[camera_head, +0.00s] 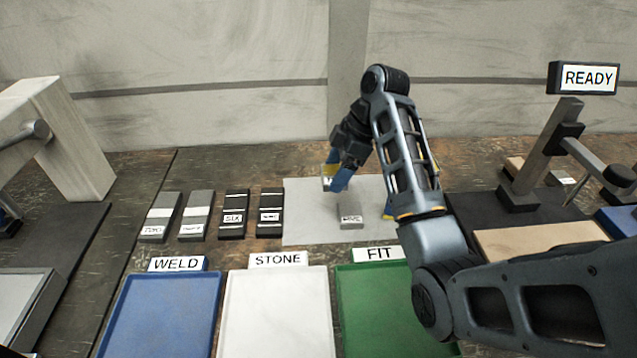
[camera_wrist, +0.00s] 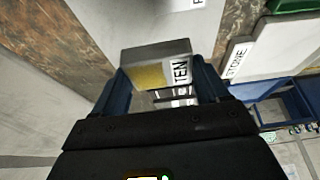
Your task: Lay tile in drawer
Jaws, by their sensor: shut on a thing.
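My gripper (camera_wrist: 160,85) is shut on a grey tile (camera_wrist: 155,54) with a yellow patch and a white label reading "TEN". The tile sits between the two blue fingers in the wrist view. In the head view my gripper (camera_head: 337,178) is above the pale grey mat (camera_head: 305,218), and the held tile is mostly hidden there. Another grey tile (camera_head: 350,214) with a white label lies on the mat just below the gripper. Several labelled tiles, two grey (camera_head: 160,216) and two black (camera_head: 234,213), lie in a row left of the mat. I cannot identify a drawer.
Blue WELD (camera_head: 160,315), white STONE (camera_head: 277,312) and green FIT (camera_head: 385,315) trays line the front. A READY sign (camera_head: 583,78) and a lever stand (camera_head: 540,165) are at right, a pale block frame (camera_head: 75,140) at left. My arm covers part of the FIT tray.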

